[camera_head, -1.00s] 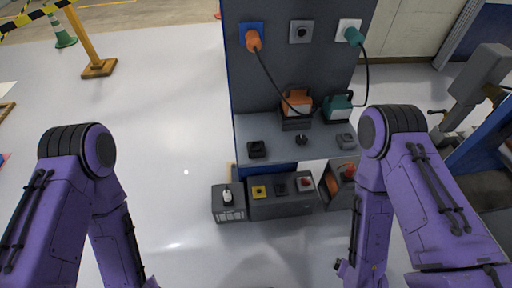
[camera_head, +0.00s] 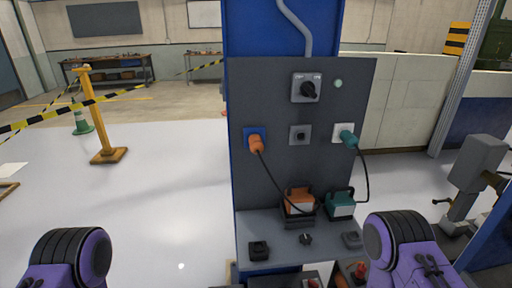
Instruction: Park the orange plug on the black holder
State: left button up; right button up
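The orange plug (camera_head: 256,144) sits in the blue-framed socket (camera_head: 250,133) at the left of the grey panel. Its black cable hangs down to an orange box (camera_head: 299,202) on the shelf. A small black block (camera_head: 259,250) stands at the left of the shelf, and a grey one (camera_head: 351,240) at the right; I cannot tell for sure which is the black holder. Only the upper parts of my purple arms show at the bottom corners. Both grippers are out of view.
A teal plug (camera_head: 347,139) sits in the white socket, its cable running to a teal box (camera_head: 340,205). A grey socket (camera_head: 300,135) between the plugs is empty. A rotary switch (camera_head: 306,87) is above. A knob (camera_head: 306,239) is on the shelf. Open floor lies left.

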aim_at(255, 142)
jog(key=k, duration=1.2)
jog(key=u, duration=0.55)
jog(key=i, duration=1.6)
jog(key=z, duration=0.55)
